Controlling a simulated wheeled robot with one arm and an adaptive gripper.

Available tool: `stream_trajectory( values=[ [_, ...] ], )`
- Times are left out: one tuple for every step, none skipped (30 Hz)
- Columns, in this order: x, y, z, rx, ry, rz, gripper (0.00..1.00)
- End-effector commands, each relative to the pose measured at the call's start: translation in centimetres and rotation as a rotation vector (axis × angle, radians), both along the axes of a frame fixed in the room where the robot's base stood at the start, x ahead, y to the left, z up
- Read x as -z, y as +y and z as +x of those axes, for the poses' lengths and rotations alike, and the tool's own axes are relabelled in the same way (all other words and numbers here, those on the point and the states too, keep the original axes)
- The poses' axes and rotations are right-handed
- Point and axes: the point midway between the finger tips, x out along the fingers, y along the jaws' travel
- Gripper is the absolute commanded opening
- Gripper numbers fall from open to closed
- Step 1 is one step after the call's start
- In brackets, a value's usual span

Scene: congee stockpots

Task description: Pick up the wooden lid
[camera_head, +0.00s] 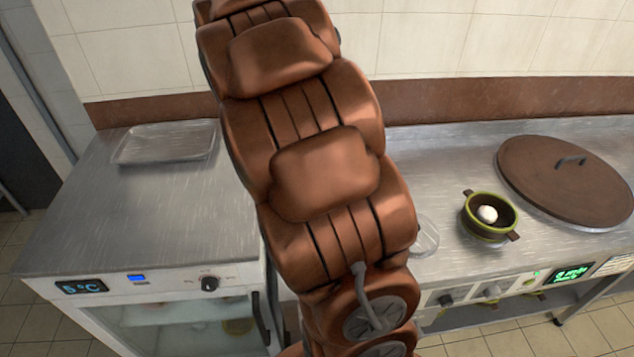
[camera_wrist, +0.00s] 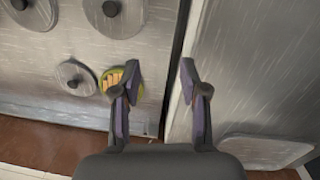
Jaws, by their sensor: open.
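A large round brown lid (camera_head: 565,180) with a dark bar handle lies flat on the right-hand counter in the head view; it looks like wood. In the wrist view, a small round thing with a yellow-green rim and tan slats (camera_wrist: 112,80) shows partly behind my left finger; I cannot tell whether it is a lid or a pot's contents. My gripper (camera_wrist: 160,75) is open and empty, pointing down over the counters, with the dark gap between them showing between its fingers. In the head view my arm hides the gripper and the counter behind it.
Several grey round lids with knobs (camera_wrist: 75,78) lie left in the wrist view. A green-rimmed pot (camera_head: 489,215) holding something white stands near the brown lid. A clear dish (camera_head: 425,236) is beside my arm. A metal tray (camera_head: 166,143) lies on the otherwise clear left counter.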

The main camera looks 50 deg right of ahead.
Motion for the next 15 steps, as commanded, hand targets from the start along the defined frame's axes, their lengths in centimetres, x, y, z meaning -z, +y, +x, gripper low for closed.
stream_trajectory(
  values=[
    [0.7, -1.8, 1.0, 0.026, 0.000, -0.005, 0.44],
    [1.0, -2.8, 1.6, 0.038, -0.003, -0.008, 0.44],
    [1.5, -4.0, 2.2, 0.056, -0.004, -0.009, 0.44],
    [1.9, -4.9, 2.7, 0.067, -0.006, -0.009, 0.44],
    [2.1, -5.9, 3.2, 0.079, -0.010, -0.013, 0.44],
    [2.6, -7.2, 3.8, 0.094, -0.013, -0.014, 0.44],
    [3.2, -8.1, 4.2, 0.105, -0.013, -0.014, 0.44],
    [3.6, -9.0, 4.6, 0.115, -0.016, -0.014, 0.44],
    [4.1, -10.3, 5.2, 0.129, -0.022, -0.016, 0.44],
    [4.6, -11.2, 5.5, 0.139, -0.024, -0.016, 0.44],
    [5.2, -12.1, 5.8, 0.148, -0.025, -0.013, 0.44],
    [5.8, -13.4, 6.2, 0.161, -0.030, -0.013, 0.44],
    [6.2, -14.3, 6.6, 0.170, -0.036, -0.012, 0.44],
    [6.9, -15.2, 6.8, 0.177, -0.037, -0.010, 0.44],
    [7.6, -16.3, 7.1, 0.188, -0.040, -0.008, 0.44]
  ],
)
